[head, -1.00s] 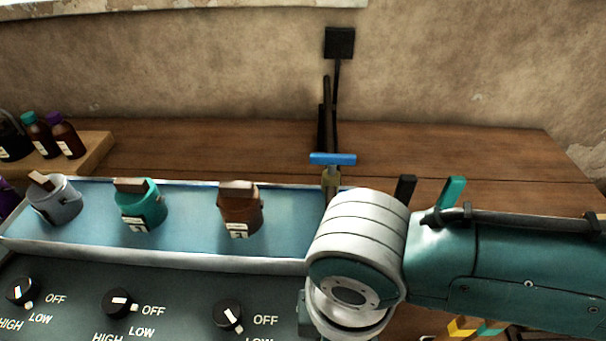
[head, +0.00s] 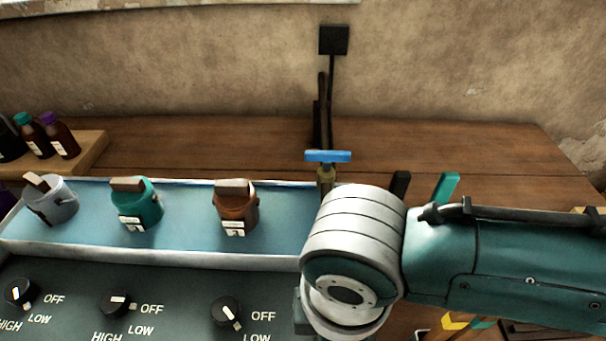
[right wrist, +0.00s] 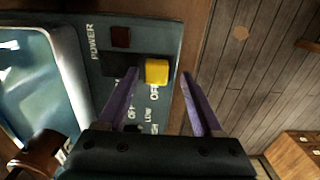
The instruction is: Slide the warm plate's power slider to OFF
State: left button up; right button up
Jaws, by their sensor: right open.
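The warm plate (head: 275,262) is a long dark panel with a blue tray top at the left and middle of the head view. In the right wrist view its yellow power slider (right wrist: 157,71) sits at the right end of a dark slot (right wrist: 117,66), near the POWER lettering. The label by the slider is partly hidden and hard to read. My right gripper (right wrist: 159,75) is open, with one purple finger on each side of the slider; I cannot tell whether either touches it. In the head view my right arm covers the slider. My left gripper is not in view.
Grey, teal and brown pots (head: 237,208) stand on the tray, with several black dials (head: 226,312) in front. A dark red square (right wrist: 121,37) sits near the slot. A blue-handled tool (head: 328,156) stands behind. Bottles (head: 60,138) stand on a wooden block at left.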

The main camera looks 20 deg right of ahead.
notch_tip(320, 180, up, 9)
jog(key=p, duration=0.1)
dwell(0.5)
